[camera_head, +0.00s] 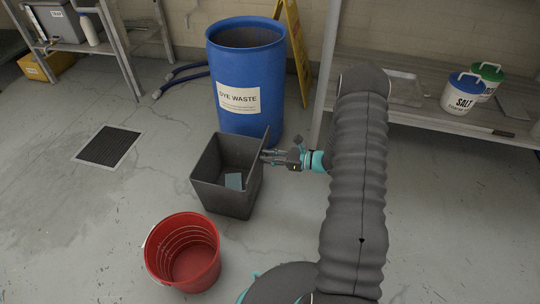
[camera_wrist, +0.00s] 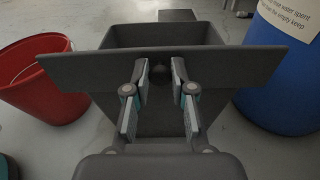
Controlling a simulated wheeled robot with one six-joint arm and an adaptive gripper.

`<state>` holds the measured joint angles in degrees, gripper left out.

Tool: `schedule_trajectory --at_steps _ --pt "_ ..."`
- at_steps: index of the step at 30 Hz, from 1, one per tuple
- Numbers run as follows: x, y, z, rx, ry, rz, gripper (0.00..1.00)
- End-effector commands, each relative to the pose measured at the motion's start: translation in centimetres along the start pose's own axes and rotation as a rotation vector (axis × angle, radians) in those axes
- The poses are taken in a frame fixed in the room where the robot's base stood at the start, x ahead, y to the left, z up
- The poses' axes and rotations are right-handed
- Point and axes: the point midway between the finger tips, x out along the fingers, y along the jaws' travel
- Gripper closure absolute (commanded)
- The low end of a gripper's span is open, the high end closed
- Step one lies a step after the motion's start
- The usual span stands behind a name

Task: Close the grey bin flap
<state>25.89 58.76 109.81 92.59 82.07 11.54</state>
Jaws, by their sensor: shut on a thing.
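The grey bin (camera_head: 226,190) stands open on the floor, with a small blue-grey piece inside it. Its grey flap (camera_head: 264,142) is raised along the bin's right side in the head view. In the wrist view the flap (camera_wrist: 85,70) shows as a wide panel across the near side of the open bin (camera_wrist: 125,37). My gripper (camera_head: 267,157) reaches in from the right and its fingertips meet the flap. In the wrist view my gripper (camera_wrist: 161,70) is shut on the middle of the flap, with its fingers a little apart. The exact contact is partly hidden.
A blue dye waste drum (camera_head: 246,80) stands just behind the bin. A red bucket (camera_head: 183,252) stands in front of it. A floor drain (camera_head: 109,146) lies to the left. A shelf with a salt tub (camera_head: 463,93) is at the right. The floor left of the bin is clear.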

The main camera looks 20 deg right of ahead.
Motion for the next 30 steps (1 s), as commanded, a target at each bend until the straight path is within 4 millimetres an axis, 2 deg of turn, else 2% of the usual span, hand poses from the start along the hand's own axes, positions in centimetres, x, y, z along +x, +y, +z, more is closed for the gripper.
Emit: schedule_trajectory --at_steps 1,15,30 --pt "0.1 0.0 0.7 -0.004 0.036 0.000 1.00" --pt "2.4 0.0 2.0 -0.006 0.468 0.002 1.00" --pt "4.8 0.0 1.8 -0.006 0.881 0.001 1.00"
